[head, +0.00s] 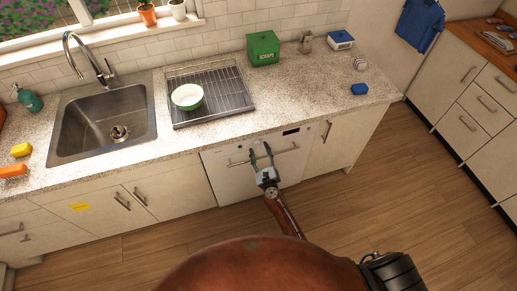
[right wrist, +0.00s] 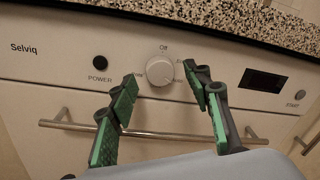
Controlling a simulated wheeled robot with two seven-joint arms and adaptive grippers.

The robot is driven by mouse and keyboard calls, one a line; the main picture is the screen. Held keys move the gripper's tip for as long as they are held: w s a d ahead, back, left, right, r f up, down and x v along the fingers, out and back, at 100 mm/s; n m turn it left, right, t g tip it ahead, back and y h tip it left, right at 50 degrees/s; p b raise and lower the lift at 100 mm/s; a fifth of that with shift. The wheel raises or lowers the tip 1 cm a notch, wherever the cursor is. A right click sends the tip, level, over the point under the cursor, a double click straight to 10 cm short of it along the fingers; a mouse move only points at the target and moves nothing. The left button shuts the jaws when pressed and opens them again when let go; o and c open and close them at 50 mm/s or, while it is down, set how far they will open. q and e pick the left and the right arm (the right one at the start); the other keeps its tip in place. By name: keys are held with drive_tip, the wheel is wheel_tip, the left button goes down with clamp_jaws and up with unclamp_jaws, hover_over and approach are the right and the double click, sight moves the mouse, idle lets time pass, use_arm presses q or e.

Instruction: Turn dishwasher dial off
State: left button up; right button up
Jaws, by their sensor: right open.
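The dishwasher (head: 218,174) is a white front under the counter, with a bar handle (right wrist: 165,132) across it. In the right wrist view its round white dial (right wrist: 159,69) sits on the panel below the word "Off". Other marks around the dial are partly hidden by my fingers. My right gripper (right wrist: 159,86) is open, its green-padded fingertips on either side of the dial. I cannot tell whether they touch it. In the head view the right gripper (head: 262,150) is at the dishwasher's upper front and hides the dial. My left gripper is not in view.
A black POWER button (right wrist: 99,62) is left of the dial, with a dark display (right wrist: 262,81) and START button (right wrist: 300,94) to the right. The speckled counter edge (right wrist: 245,25) overhangs the panel. A drying rack (head: 235,92) with a green bowl (head: 187,97) stands above.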

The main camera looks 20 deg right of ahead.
drive_tip(key=shift+w, duration=0.8)
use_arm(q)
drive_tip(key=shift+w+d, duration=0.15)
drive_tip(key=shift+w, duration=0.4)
use_arm(e)
drive_tip(key=shift+c, duration=0.4)
drive_tip(key=c, duration=1.1)
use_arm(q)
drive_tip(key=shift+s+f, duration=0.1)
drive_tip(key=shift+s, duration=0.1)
